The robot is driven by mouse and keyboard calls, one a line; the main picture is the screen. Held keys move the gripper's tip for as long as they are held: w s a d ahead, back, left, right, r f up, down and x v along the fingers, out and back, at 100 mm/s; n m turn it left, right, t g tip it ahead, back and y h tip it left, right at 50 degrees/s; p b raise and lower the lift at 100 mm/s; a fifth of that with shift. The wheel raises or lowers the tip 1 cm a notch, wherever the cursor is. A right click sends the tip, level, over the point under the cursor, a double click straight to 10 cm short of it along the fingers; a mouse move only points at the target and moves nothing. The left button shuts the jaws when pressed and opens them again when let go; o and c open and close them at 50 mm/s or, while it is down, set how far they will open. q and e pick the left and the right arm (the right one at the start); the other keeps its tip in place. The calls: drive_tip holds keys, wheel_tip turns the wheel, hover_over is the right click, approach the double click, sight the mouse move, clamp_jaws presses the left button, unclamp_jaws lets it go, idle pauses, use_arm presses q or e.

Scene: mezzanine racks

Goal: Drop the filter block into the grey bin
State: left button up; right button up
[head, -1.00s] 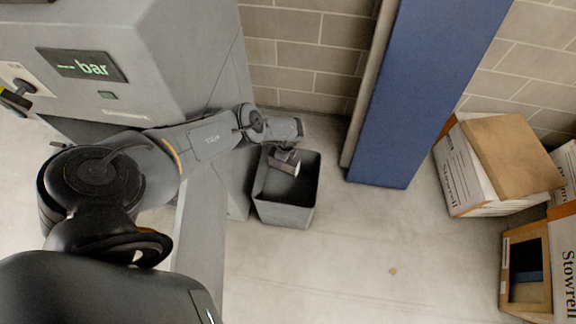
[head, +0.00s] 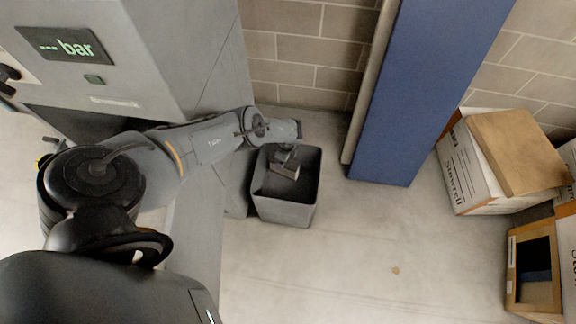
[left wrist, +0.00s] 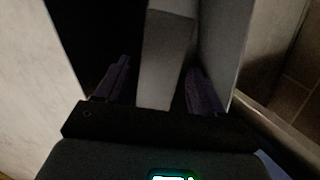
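The grey bin (head: 286,213) stands open on the floor beside the grey machine. My left arm reaches across from the left, and its gripper (head: 285,156) points down over the bin's opening. The filter block (head: 286,171) is a small grey-brown piece below the gripper, inside the bin's outline. In the left wrist view, a pale grey block (left wrist: 165,60) lies between the two dark purplish fingers of my left gripper (left wrist: 158,64). Shadow hides where the fingers meet it. My right gripper is not in view.
The grey machine (head: 180,50) with a lit display is left of the bin. A blue upright panel (head: 425,90) stands to the right. White cartons (head: 465,175) and a brown-framed box (head: 535,270) are at far right. The floor (head: 380,250) in front is clear.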

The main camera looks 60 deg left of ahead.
use_arm(q)
drive_tip(key=shift+o, duration=1.2)
wheel_tip(320, 180, up, 11)
drive_tip(key=d+p, duration=0.1)
drive_tip(key=p, duration=0.5)
drive_tip(key=shift+w+f+p, duration=0.15)
drive_tip(key=shift+w+p, duration=0.2)
drive_tip(key=shift+p, duration=0.05)
